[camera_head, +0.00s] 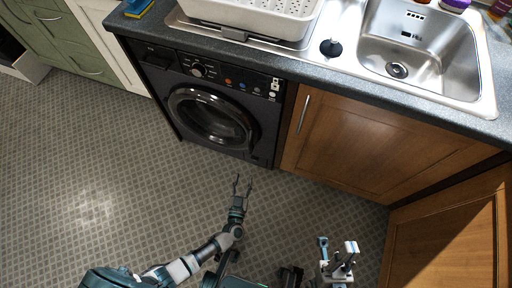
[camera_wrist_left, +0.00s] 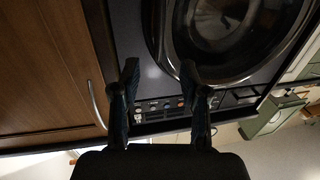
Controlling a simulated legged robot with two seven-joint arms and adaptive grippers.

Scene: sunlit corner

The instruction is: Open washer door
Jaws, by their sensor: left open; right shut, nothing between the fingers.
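The black washer (camera_head: 216,103) stands under the counter, with its round door (camera_head: 211,117) closed. The door has a shiny ring and dark glass. My left gripper (camera_head: 242,181) is open and empty, in front of the washer and apart from it, below and right of the door in the head view. In the left wrist view my left gripper's two fingers (camera_wrist_left: 160,68) are spread in front of the washer front, with the door (camera_wrist_left: 225,35) above and to the right. My right gripper (camera_head: 338,248) is shut and empty at the lower right, over the floor, far from the washer.
A wooden cabinet (camera_head: 375,143) with a metal handle (camera_head: 303,114) stands right of the washer. Above are a sink (camera_head: 419,50) and a white dish rack (camera_head: 254,14) on the counter. Green cabinets (camera_head: 66,38) stand at left. The tiled floor (camera_head: 95,165) is clear.

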